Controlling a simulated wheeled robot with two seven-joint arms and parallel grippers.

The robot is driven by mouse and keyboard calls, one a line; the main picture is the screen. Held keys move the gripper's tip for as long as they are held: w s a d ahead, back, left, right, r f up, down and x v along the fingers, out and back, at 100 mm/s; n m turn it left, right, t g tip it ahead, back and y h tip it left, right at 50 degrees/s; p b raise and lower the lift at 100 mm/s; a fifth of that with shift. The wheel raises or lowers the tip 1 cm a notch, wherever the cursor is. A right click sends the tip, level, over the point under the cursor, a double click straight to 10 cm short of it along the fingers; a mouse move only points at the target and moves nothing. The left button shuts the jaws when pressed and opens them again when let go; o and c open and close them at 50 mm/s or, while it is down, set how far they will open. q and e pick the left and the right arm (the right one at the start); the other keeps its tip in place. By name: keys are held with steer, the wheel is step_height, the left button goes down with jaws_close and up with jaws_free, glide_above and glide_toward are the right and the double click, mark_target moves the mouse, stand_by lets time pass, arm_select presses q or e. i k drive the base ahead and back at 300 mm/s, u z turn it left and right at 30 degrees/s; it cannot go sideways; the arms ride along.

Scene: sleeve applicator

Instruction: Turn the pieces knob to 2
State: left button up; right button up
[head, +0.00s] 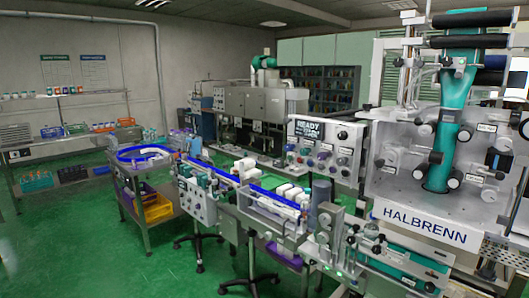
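A grey control panel (326,149) stands right of the middle, with a dark display on its upper left that reads "READY". Below the display are rows of small round knobs and buttons (322,157), some of them coloured. Their labels are too small to read, so I cannot tell which one is the pieces knob or what it is set to. A second box with several dark knobs (197,196) is on the front of the conveyor. Neither of my grippers is in view.
The large HALBRENN machine (424,222) fills the right side. A conveyor with a blue belt (225,176) runs in front of the panel, with white boxes at its right part. A cart with bins (157,212) stands left. Green floor (100,240) is clear at the left front.

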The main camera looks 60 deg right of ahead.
mark_target(322, 156)
steer(key=z, duration=0.65)
steer(key=i, duration=1.3)
steer(key=z, duration=1.25)
